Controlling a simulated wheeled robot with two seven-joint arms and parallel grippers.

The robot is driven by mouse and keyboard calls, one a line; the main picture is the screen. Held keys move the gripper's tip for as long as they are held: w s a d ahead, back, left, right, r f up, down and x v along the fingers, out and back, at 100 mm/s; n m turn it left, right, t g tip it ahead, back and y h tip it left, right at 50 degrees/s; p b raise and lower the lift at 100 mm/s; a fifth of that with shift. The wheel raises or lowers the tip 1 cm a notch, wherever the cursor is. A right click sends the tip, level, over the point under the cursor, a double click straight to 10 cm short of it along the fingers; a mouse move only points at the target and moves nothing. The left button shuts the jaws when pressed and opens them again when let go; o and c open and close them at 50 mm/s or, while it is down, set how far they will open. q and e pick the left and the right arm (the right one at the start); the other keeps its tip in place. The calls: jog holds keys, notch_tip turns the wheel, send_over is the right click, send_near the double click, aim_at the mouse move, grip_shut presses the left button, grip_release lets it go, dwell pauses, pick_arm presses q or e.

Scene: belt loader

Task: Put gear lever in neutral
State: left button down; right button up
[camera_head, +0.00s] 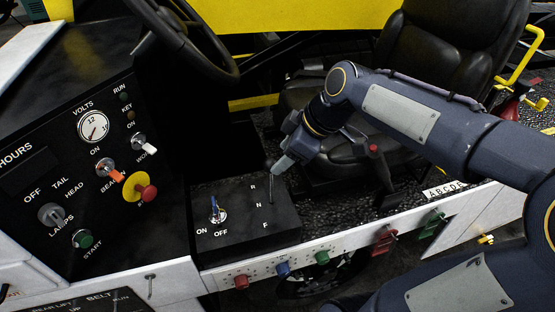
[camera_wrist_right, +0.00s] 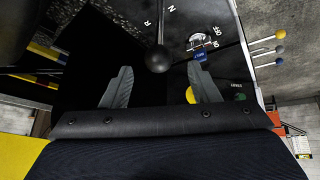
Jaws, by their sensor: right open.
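The gear lever (camera_head: 271,187) is a thin rod with a dark knob, standing up from a black box (camera_head: 235,243) beside the letters R, N and F. Its foot shows near the N, but I cannot tell surely which position it is in. In the right wrist view the round black knob (camera_wrist_right: 158,61) lies between and just about level with the fingertips, with a gap on each side. My right gripper (camera_head: 277,167) is open at the lever's top, and its two grey fingers (camera_wrist_right: 160,70) hold nothing. My left gripper is out of view.
A dashboard (camera_head: 95,165) with a gauge and knobs stands at left, under a steering wheel (camera_head: 190,40). A black seat (camera_head: 430,60) is behind my right arm.

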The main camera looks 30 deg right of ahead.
jog(key=v, duration=0.3)
jog(key=shift+s+d+r, duration=0.1)
jog(key=shift+r, duration=0.1)
dwell(0.3)
jog(key=s+a+f+m, duration=0.7)
jog(key=s+f+m, duration=0.3)
jog(key=s, duration=0.3)
jog(key=shift+s+f+m, duration=0.2)
jog(key=shift+f+m, duration=0.05)
jog(key=shift+m, duration=0.15)
dwell(1.1)
